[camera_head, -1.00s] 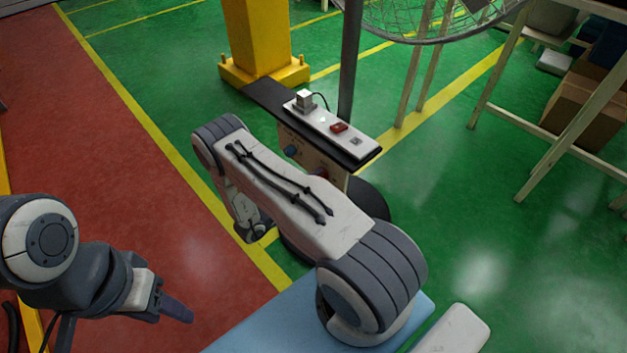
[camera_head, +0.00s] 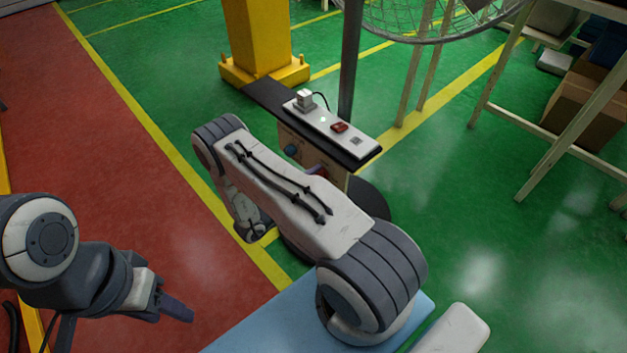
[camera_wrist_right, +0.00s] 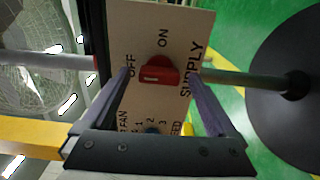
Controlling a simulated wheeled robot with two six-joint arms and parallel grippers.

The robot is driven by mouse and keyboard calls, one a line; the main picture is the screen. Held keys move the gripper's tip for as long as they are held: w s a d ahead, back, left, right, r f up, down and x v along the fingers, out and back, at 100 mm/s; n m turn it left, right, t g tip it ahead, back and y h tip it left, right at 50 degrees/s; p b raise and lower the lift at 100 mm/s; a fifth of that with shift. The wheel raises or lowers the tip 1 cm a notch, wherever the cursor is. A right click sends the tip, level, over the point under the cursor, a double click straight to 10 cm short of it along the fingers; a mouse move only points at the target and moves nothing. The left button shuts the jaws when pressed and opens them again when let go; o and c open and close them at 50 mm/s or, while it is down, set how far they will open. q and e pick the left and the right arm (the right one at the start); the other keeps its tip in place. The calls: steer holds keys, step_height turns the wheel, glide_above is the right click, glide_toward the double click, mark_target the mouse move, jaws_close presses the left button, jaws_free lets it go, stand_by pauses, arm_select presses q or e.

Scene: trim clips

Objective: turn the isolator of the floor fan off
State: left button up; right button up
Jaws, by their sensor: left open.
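The isolator is a red knob (camera_wrist_right: 160,72) on a beige panel (camera_wrist_right: 180,20) marked ON, OFF and SUPPLY. Its handle lies across the wrist picture, with a pale mark on its near face; I cannot tell for sure which label it points to. My right gripper (camera_wrist_right: 160,76) is open, with one purple finger on either side of the knob and gaps visible. In the head view the red knob (camera_head: 318,171) shows only partly beyond my right arm. My left gripper (camera_head: 176,308) hangs open and empty at lower left, far from the panel.
A blue speed knob (camera_head: 291,150) sits beside the isolator. A shelf above holds a white strip (camera_head: 358,142) with a plug and red switch. The fan's wire cage (camera_head: 430,22) and pole stand behind. A yellow post (camera_head: 258,40) is near. The red floor at left is clear.

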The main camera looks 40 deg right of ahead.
steer(key=a, duration=1)
steer(key=shift+s+a+p, duration=0.2)
steer(key=shift+s+p, duration=0.2)
steer(key=shift+p, duration=0.05)
